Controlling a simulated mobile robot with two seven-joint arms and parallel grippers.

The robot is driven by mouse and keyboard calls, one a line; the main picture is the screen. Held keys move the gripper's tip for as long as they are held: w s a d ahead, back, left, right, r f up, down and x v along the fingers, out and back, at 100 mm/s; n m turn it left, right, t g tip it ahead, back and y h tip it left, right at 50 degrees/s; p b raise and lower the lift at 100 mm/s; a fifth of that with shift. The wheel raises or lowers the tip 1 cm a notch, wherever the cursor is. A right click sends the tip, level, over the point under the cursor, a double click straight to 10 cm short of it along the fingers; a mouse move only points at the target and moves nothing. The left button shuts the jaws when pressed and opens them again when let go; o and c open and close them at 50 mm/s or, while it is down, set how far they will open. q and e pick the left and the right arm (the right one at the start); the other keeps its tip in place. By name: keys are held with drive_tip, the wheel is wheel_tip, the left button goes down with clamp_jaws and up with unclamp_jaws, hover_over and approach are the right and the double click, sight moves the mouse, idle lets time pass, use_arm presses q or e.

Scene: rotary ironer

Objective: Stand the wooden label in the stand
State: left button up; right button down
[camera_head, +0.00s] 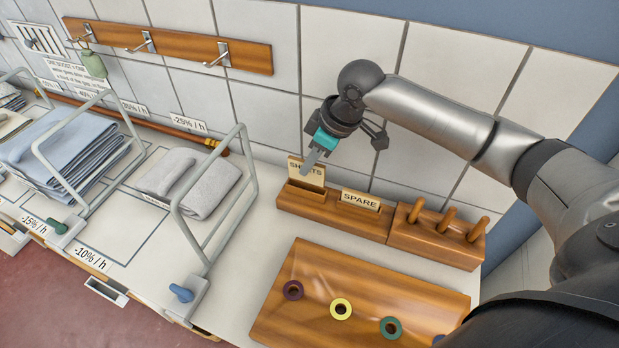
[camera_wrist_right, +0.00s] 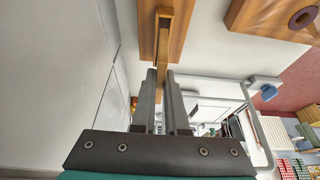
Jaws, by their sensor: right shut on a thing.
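The wooden label (camera_head: 308,174), marked SHEETS, is upright at the left part of the wooden stand (camera_head: 335,212). Its lower edge is at the stand's top; I cannot tell how deep it sits in the slot. In the right wrist view the label (camera_wrist_right: 161,50) shows edge-on as a narrow strip between the fingers of the gripper (camera_wrist_right: 161,85), over the stand (camera_wrist_right: 147,30). A second label, SPARE (camera_head: 360,200), stands on the stand's right part. My left gripper is not in view.
A block with wooden pegs (camera_head: 435,240) adjoins the stand on the right. A wooden board (camera_head: 300,325) with coloured rings lies in front. A wire frame (camera_head: 190,235) around grey folded cloths (camera_head: 205,195) is at left. The tiled wall (camera_head: 330,90) is close behind.

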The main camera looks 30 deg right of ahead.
sight(307, 181)
wheel_tip(307, 181, down, 4)
drive_tip(key=shift+f+b, duration=0.1)
drive_tip(key=shift+b, duration=0.2)
drive_tip(key=shift+f, duration=0.1)
drive_tip(key=shift+f, duration=0.2)
drive_tip(key=c, duration=0.9)
unclamp_jaws()
drive_tip(key=shift+c, duration=0.2)
drive_tip(key=shift+r, duration=0.25)
drive_tip(key=p+v, duration=0.1)
drive_tip(key=v, duration=1.1)
drive_tip(key=shift+p, duration=0.4)
